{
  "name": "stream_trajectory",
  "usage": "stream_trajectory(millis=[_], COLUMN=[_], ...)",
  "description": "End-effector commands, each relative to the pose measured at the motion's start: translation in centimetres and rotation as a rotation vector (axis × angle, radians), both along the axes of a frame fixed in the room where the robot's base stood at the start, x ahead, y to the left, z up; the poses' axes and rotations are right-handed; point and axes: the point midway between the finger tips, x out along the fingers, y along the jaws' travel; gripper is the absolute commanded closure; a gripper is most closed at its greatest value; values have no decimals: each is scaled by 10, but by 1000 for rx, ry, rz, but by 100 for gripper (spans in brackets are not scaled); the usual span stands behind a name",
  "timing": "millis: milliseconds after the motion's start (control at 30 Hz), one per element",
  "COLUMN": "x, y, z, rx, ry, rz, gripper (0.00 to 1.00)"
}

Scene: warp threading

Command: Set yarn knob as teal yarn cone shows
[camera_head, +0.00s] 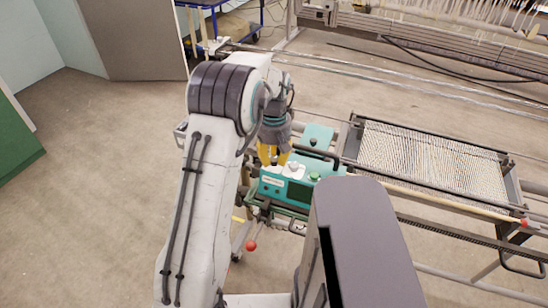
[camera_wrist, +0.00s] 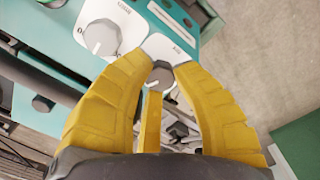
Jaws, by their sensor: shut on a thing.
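A teal control box (camera_head: 300,190) with knobs and a dark display sits left of the warp frame in the head view. My gripper (camera_head: 276,162) has yellow fingers and reaches down onto the box's top left. In the wrist view, my gripper (camera_wrist: 163,68) is shut on a small grey knob (camera_wrist: 162,77) on a white plate. A larger white-grey dial (camera_wrist: 100,37) with a pointer line stands beside it, apart from the fingers. The printed labels are too small to read, so I cannot tell which one is the yarn knob. I cannot make out a teal yarn cone.
The warp frame (camera_head: 430,160) with many threads stands to the right. A red-ended lever (camera_head: 251,246) sticks out below the box. A green button (camera_head: 314,176) sits on the box. A blue cart (camera_head: 228,8) is at the back. The floor on the left is clear.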

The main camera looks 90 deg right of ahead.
Motion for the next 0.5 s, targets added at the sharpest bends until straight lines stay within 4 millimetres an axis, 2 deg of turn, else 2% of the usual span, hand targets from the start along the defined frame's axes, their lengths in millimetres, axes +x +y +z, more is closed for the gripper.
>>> stream_trajectory(millis=[300, 333, 433, 500], x=[1, 0, 0, 0], y=[1, 1, 1, 1], z=[-2, -2, -2, -1], rx=[5, 5, 4, 3], ry=[-1, -1, -1, -2], rz=[0, 0, 1, 1], gripper=[100, 71, 62, 62])
